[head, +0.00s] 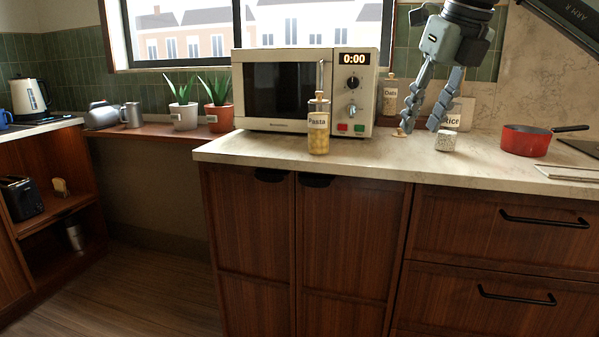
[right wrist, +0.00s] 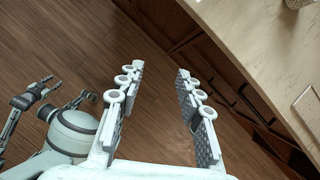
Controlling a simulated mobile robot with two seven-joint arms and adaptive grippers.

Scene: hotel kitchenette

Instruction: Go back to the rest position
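My right gripper (head: 420,125) hangs at the upper right of the head view, fingers pointing down and spread apart. Nothing is between the fingers. In the head view it overlaps the counter's back part near the Rice jar (head: 452,118). In the right wrist view the open right gripper (right wrist: 160,69) has only wooden floor and cabinet fronts behind it. My left gripper is not in the head view. Parts of my own body, perhaps including the left gripper, show small at the left of the right wrist view; its finger state is unclear.
The counter (head: 240,150) holds a microwave (head: 285,85) reading 0:00, a Pasta jar (head: 318,130), an Oats jar (head: 390,98), a small speckled pot (head: 446,140) and a red saucepan (head: 527,141). Plants (head: 184,112) stand on a lower shelf. Floor (head: 130,285) at left is clear.

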